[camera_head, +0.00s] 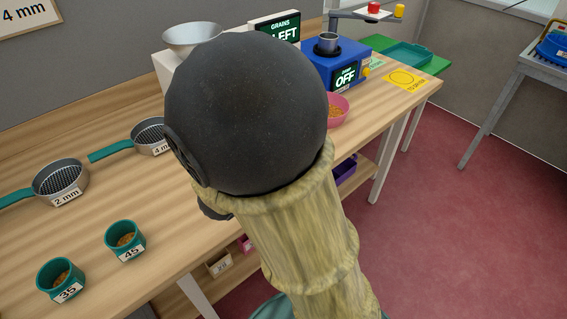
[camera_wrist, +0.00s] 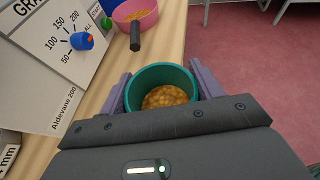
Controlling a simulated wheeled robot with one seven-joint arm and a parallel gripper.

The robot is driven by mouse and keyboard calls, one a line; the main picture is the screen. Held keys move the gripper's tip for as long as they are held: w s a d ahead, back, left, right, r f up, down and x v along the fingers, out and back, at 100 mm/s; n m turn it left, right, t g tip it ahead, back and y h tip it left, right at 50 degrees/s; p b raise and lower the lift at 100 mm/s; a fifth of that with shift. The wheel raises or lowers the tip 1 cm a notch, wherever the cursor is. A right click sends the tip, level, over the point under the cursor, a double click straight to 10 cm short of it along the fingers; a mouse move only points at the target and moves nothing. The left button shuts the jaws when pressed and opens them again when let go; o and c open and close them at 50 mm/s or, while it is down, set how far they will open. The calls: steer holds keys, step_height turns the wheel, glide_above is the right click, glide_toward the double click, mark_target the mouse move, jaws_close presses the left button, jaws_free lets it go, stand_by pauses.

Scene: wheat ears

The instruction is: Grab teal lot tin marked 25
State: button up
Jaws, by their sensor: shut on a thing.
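A teal tin (camera_wrist: 163,72) with yellow-brown grains inside sits upright between the purple fingers of my gripper (camera_wrist: 162,88) in the wrist view. The fingers are shut on its two sides. Its label is not visible, so I cannot read its number. In the head view my dark, rounded arm link hides my gripper and this tin. Two other teal tins with grain stand on the table at the lower left, one marked 45 (camera_head: 124,239) and one marked 35 (camera_head: 61,279).
The wooden table (camera_head: 85,219) carries a 2 mm sieve (camera_head: 61,181), a 4 mm sieve (camera_head: 148,136), a blue device (camera_head: 326,70) reading OFF and a pink bowl (camera_head: 339,107) of grain. A white machine (camera_wrist: 62,58) with a dial is close at left in the wrist view. Red floor lies right.

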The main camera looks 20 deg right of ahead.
steer(key=shift+s+d+f+b, duration=0.15)
steer(key=shift+s+b, duration=0.35)
steer(key=shift+b, duration=0.3)
steer(key=shift+s+f+b, duration=0.1)
steer(key=shift+s+b, duration=0.4)
steer(key=shift+b, duration=0.25)
steer(key=shift+s+d+r+b, duration=0.1)
steer(key=shift+s+d+b, duration=0.3)
steer(key=shift+s+b, duration=0.6)
steer(key=shift+w, duration=0.1)
steer(key=shift+w+b, duration=0.1)
steer(key=shift+b, duration=0.2)
